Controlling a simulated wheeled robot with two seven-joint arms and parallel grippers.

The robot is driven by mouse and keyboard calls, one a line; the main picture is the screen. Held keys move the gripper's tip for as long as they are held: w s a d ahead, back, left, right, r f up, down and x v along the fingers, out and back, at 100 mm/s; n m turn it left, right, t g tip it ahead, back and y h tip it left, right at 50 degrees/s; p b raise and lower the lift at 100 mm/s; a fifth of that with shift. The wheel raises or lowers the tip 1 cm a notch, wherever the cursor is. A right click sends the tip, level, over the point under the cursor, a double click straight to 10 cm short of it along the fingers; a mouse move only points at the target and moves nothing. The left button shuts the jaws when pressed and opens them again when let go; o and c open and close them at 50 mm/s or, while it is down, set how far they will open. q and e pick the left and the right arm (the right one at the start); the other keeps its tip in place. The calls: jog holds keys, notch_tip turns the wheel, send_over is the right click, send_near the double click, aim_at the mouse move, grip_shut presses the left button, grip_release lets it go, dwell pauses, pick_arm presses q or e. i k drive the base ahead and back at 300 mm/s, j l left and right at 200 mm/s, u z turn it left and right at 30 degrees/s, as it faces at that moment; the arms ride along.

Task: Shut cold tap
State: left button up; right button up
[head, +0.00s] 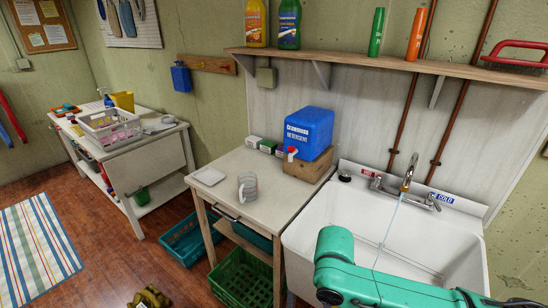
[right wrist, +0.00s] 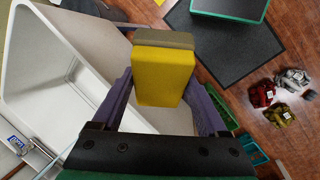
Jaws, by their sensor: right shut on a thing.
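The cold tap (head: 433,201) is at the right end of the faucet base, by a blue COLD label (head: 443,197). The spout (head: 407,184) stands over the white sink (head: 318,240), and a thin stream of water (head: 390,228) runs from it. The hot tap (head: 376,183) is by a red label on the left. In the right wrist view, my right gripper (right wrist: 160,88) is shut on a yellow sponge (right wrist: 163,78) with a grey-olive layer. My teal right arm covers the front of the sink in the head view. My left gripper is not in view.
A shelf (head: 390,68) with bottles and a red brush (head: 515,52) hangs above the sink. Left of it, a table (head: 225,215) holds a glass mug (head: 248,187) and a blue detergent container (head: 309,133). Green and blue crates stand below.

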aim_at(433, 196)
jog(key=l+z, duration=0.1)
jog(key=z, duration=1.55)
